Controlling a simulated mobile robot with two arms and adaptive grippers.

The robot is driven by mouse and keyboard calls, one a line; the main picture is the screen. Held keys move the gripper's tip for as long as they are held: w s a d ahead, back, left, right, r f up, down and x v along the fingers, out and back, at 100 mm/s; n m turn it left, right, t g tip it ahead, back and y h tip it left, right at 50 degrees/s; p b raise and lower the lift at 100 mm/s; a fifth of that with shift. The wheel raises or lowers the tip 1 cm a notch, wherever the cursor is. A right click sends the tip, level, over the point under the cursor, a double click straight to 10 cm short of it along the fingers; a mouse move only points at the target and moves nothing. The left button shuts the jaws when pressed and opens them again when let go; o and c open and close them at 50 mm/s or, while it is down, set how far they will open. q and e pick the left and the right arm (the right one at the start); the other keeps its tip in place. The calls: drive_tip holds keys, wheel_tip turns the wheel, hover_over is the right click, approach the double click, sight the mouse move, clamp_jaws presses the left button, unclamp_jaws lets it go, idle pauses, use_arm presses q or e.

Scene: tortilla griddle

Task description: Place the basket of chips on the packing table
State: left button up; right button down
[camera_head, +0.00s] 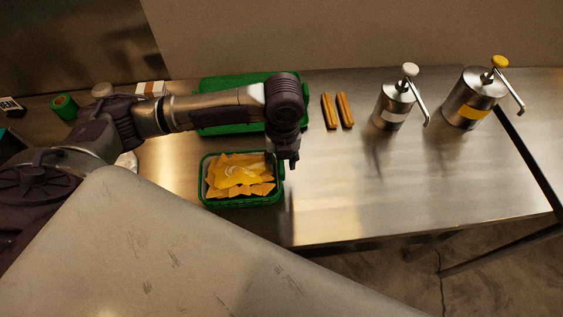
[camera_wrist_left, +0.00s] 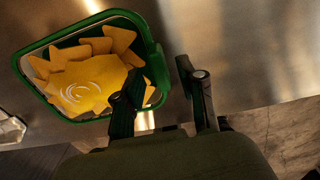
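The basket of chips (camera_head: 207,197) is a green basket of yellow-orange chips with yellow sauce and a white swirl. It sits on the steel table (camera_head: 340,205) near its front edge. It also shows at upper left in the left wrist view (camera_wrist_left: 160,62). My left gripper (camera_head: 289,163) points down at the basket's right end. In the left wrist view its fingers (camera_wrist_left: 163,95) are apart, with the basket's right rim between them. I cannot tell whether they touch the rim. My right gripper is not in view.
A larger green tray (camera_head: 215,92) lies behind the basket. A green roll (camera_head: 64,106) is at far left. The table's front right is clear.

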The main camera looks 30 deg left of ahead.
use_arm(q)
wheel_tip(320, 180, up, 11)
drive_tip(key=b, duration=0.1)
drive_tip(key=shift+b, duration=0.4)
drive_tip(key=shift+f, duration=0.1)
